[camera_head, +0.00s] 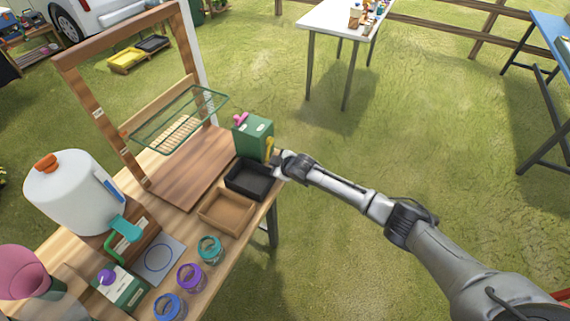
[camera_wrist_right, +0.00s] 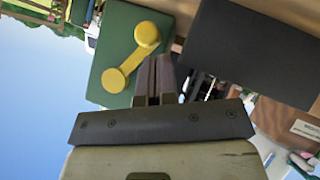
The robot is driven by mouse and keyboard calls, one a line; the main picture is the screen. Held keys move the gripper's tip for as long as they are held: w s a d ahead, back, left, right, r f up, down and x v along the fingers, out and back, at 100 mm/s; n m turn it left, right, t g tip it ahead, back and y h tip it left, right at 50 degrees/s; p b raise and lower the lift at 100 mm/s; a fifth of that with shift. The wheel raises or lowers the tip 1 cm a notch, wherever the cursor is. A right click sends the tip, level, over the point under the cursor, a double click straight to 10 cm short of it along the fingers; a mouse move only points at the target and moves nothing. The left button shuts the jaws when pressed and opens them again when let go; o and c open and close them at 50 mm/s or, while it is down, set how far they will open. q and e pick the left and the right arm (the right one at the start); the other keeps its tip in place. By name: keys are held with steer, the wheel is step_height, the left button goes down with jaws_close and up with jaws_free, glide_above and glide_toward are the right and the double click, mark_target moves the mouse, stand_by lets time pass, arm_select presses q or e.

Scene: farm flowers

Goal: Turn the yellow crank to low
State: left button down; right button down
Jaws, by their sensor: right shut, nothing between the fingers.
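The green box (camera_head: 253,137) stands at the far right end of the wooden workbench. Its yellow crank (camera_head: 269,147) is on the side facing my right arm and partly hidden by the gripper in the head view. In the right wrist view the yellow crank (camera_wrist_right: 131,62) lies slantwise on the green box face (camera_wrist_right: 116,31), with its round knob at the upper right. My right gripper (camera_wrist_right: 155,68) is shut and empty, its fingertips right beside the crank. I cannot tell whether they touch it. In the head view the right gripper (camera_head: 277,157) is at the box. My left gripper is not in view.
A black tray (camera_head: 247,182) and a tan tray (camera_head: 228,204) sit in front of the box. A pink handle (camera_head: 241,119) shows on the box's top. Several lidded jars and a white dispenser (camera_head: 73,190) stand nearer. Open grass lies right of the bench.

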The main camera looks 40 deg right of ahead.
steer(key=r+p, duration=0.1)
steer(key=s+r+p, duration=0.1)
steer(key=a+r+p, duration=0.1)
steer(key=shift+s, duration=0.3)
steer(key=p+v, duration=0.1)
steer(key=v, duration=0.8)
steer(key=shift+s+a+f+p, duration=0.25)
steer(key=shift+a+f+p, duration=0.05)
steer(key=shift+a, duration=0.05)
